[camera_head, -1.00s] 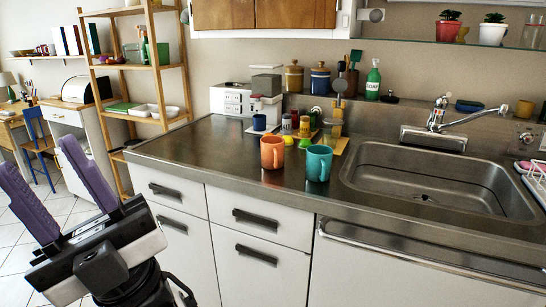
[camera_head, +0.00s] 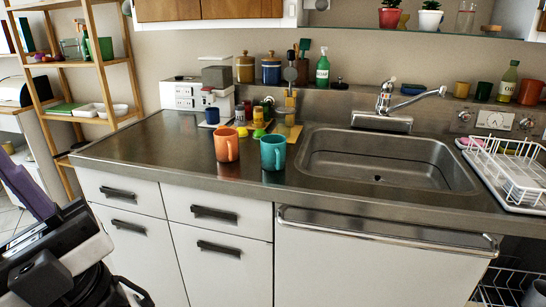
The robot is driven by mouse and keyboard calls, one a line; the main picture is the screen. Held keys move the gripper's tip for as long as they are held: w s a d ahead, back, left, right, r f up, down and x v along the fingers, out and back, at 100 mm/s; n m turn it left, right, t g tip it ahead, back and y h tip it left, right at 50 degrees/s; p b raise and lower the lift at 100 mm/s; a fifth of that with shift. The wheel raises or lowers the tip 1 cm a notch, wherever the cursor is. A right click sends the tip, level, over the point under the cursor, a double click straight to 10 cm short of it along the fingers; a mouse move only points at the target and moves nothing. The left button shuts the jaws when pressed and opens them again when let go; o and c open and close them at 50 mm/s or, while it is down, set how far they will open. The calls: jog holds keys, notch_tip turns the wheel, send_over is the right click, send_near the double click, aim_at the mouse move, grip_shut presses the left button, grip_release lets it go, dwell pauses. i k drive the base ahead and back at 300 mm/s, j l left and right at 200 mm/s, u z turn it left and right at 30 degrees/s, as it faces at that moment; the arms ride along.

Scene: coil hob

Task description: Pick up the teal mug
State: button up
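The teal mug (camera_head: 273,153) stands upright on the steel counter (camera_head: 130,150), just left of the sink. Its handle points to the right. An orange mug (camera_head: 227,146) stands close to its left, also upright. My gripper (camera_head: 20,190) is at the lower left edge, in front of the counter and well away from the mugs. One purple finger shows and the other is cut off or out of frame, so its opening cannot be judged.
The sink basin (camera_head: 385,165) lies right of the teal mug, with a faucet behind it. Small jars, a blue mug (camera_head: 212,115) and a yellow board stand behind the mugs. A white dish rack (camera_head: 515,175) is at the right. The counter's left front is clear.

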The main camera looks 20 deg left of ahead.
aim_at(273, 148)
jog(key=i+j, duration=0.3)
jog(key=j, duration=0.2)
jog(key=i+j, duration=0.3)
jog(key=j, duration=0.15)
